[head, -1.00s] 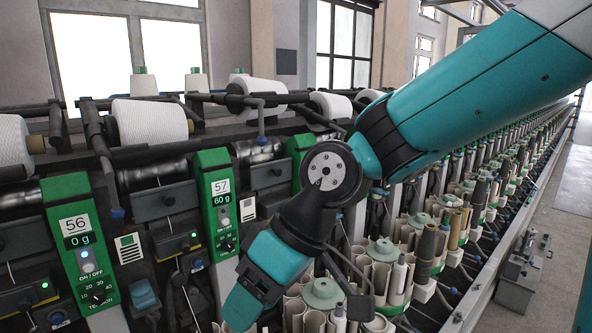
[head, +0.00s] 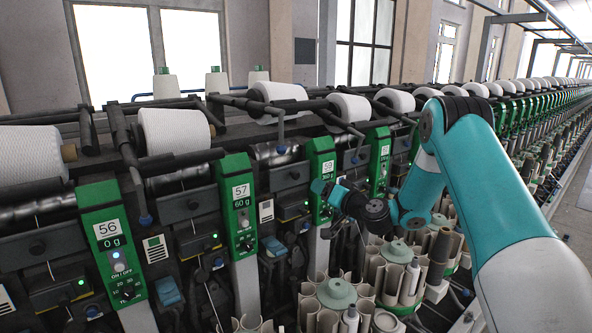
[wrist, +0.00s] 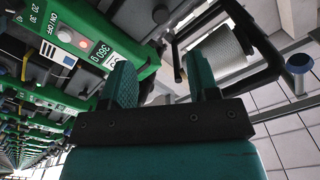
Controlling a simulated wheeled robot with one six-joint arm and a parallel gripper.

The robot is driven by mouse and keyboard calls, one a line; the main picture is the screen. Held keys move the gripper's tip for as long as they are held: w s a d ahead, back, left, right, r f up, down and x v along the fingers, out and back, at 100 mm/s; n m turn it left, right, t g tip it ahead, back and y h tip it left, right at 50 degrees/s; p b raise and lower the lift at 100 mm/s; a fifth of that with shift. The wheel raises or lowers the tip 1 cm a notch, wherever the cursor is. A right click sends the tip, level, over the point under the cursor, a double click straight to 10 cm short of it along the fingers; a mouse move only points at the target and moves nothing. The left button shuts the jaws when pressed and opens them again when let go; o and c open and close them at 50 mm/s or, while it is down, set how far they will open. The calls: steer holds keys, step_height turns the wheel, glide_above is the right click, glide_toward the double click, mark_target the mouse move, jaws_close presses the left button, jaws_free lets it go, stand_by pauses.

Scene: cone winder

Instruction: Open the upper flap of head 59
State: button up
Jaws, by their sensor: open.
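My gripper (head: 318,187) is in front of the green panel (head: 322,165) one place right of head 57, overlapping it in the head view; its number is too small to read surely. In the wrist view, the two teal fingers (wrist: 161,78) stand apart with nothing between them. There, the green panel (wrist: 75,48) with a 360 g display lies left of the fingers, its number tile partly hidden behind the left finger. A white yarn cone (wrist: 218,55) shows beyond the right finger. I cannot make out the upper flap of head 59 in either view.
Head 57 (head: 240,205) and head 56 (head: 112,240) stand to the left. Dark cradle arms (head: 175,160) stick out above the panels. A blue-tipped lever (wrist: 299,62) is right of the fingers. Bobbin magazines (head: 335,293) stand below my arm.

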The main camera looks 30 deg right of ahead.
mark_target(297, 176)
steer(key=w+a+p, duration=0.1)
steer(key=w+p, duration=0.1)
steer(key=w, duration=0.2)
steer(key=w+p, duration=0.2)
steer(key=w, duration=0.2)
steer(key=w+a+p, duration=0.1)
steer(key=w+p, duration=0.1)
steer(key=w, duration=0.2)
steer(key=shift+w+a, duration=0.3)
steer(key=shift+w, duration=0.1)
jaws_close()
